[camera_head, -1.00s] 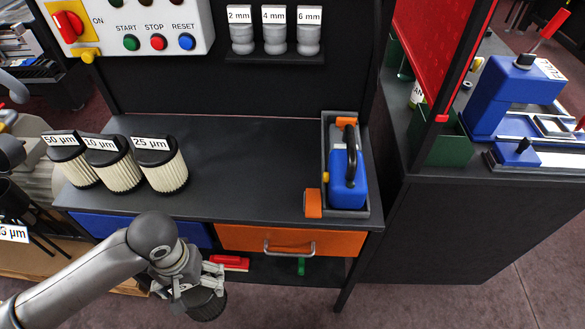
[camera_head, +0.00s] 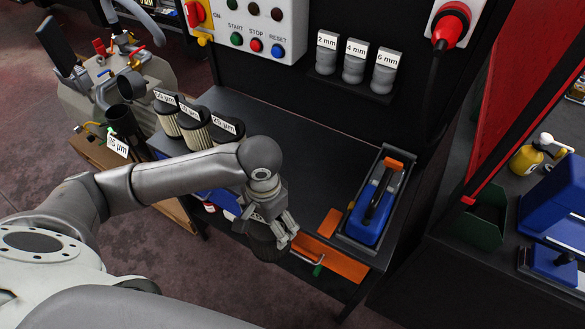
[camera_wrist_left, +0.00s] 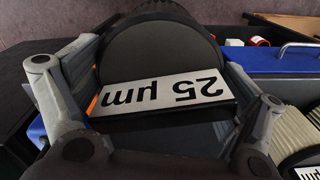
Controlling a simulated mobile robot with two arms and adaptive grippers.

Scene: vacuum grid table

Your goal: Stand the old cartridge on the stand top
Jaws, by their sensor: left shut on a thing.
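My left gripper (camera_head: 279,230) is shut on a dark cartridge (camera_head: 265,246), held in front of the stand's front edge. In the left wrist view, the cartridge (camera_wrist_left: 160,55) has a round black end and a "25 µm" label between the two fingers. The dark stand top (camera_head: 290,160) is flat, with three pale pleated cartridges (camera_head: 195,128) standing at its left end. The gripper hides part of the held cartridge and the stand's front. My right gripper is not in view.
A blue-and-grey tool in a tray (camera_head: 375,205) takes up the stand's right end. An orange drawer (camera_head: 330,258) is below the top. The middle of the top is clear. A black cylinder labelled "µm" (camera_head: 122,118) stands at the left.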

